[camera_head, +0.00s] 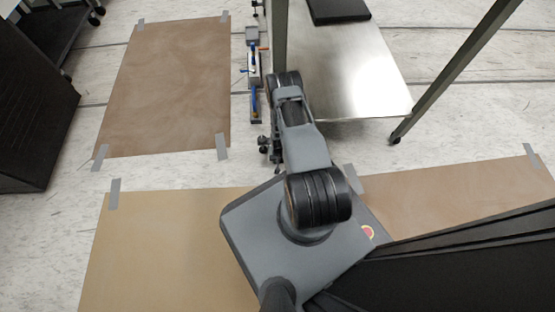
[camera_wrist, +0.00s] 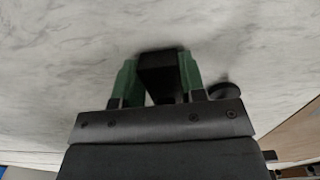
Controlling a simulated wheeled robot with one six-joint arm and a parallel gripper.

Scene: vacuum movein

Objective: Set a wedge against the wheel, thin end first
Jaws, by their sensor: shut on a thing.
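In the wrist view my gripper (camera_wrist: 158,62) has two green fingers shut on a black wedge (camera_wrist: 160,76), held between them just over or on the pale floor. I cannot tell whether it touches the floor or which end is thin. A dark round wheel (camera_wrist: 223,90) sits just right of the right finger, partly hidden by my gripper's body. It is beside the wedge, not in front of it. In the head view my arm hides most of the gripper, and small dark parts show at its left, by the steel table's leg.
A steel table (camera_head: 345,70) on casters stands at the back, with another caster (camera_head: 396,138) at its right leg. A narrow tray of tools (camera_head: 255,80) lies left of it. Brown floor sheets (camera_head: 170,85) are taped down, and a dark cabinet (camera_head: 35,110) stands far left.

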